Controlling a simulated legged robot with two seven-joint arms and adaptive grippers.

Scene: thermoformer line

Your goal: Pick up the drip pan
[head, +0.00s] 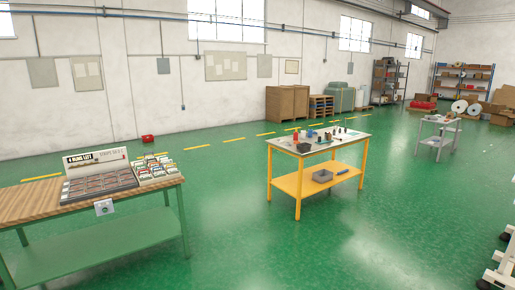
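No thing is plainly recognisable as the drip pan at this distance. A shallow grey pan-like container (322,176) sits on the lower shelf of the yellow table (299,183). A small dark tray-like item (303,148) lies on the tabletop near its front left corner. I cannot tell whether either is the drip pan. Neither of my grippers shows in the head view, and nothing is seen held.
A wooden-topped bench (35,201) with a display rack stands at left. A grey cart (437,134) stands at right, and a white frame (500,275) at the right edge. Green floor (235,215) is clear between bench and yellow table.

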